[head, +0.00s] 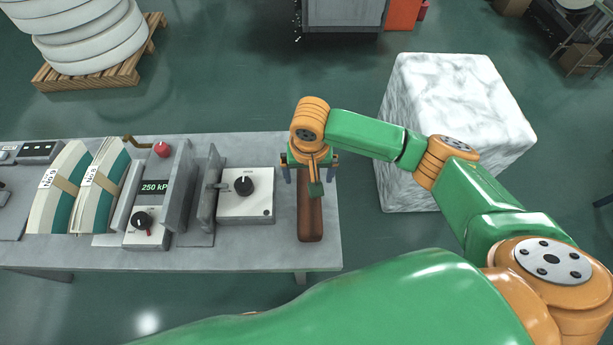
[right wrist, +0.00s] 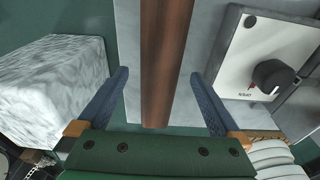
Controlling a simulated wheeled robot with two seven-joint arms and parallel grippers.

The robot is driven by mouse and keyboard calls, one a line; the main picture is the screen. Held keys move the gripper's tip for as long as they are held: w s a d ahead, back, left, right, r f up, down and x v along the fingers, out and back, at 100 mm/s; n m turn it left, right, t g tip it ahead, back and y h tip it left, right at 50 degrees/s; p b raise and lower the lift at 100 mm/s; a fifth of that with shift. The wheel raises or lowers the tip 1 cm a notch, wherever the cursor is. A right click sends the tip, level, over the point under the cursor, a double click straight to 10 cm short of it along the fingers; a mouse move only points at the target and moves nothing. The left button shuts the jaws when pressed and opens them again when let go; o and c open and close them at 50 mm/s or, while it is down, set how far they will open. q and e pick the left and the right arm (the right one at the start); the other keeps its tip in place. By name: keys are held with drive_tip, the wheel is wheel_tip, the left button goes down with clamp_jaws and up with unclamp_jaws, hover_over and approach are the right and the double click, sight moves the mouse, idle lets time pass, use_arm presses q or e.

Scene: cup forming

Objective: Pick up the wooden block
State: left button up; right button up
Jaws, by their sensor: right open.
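The wooden block (head: 311,220) is a long dark brown bar lying on the right end of the grey workbench (head: 262,255). My right gripper (head: 310,178) is over the block's far part, pointing down, and hides that end in the head view. In the right wrist view the block (right wrist: 166,50) runs lengthwise between the two blue fingers of my right gripper (right wrist: 160,76). The jaws are open, with a gap on each side of the block. How far the fingertips reach down beside it I cannot tell. My left gripper is not in view.
A white box with a black knob (head: 246,205) stands just left of the block; it also shows in the right wrist view (right wrist: 245,55). A pressure unit reading 250 kPa (head: 153,187) is farther left. A white marbled block (head: 450,110) stands right of the bench.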

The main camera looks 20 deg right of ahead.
sight(308, 180)
wheel_tip(308, 180, down, 3)
drive_tip(key=shift+d, duration=0.1)
drive_tip(key=shift+w+f, duration=0.45)
drive_tip(key=shift+s+r, duration=0.1)
drive_tip(key=shift+s, duration=0.05)
drive_tip(key=c, duration=1)
clamp_jaws()
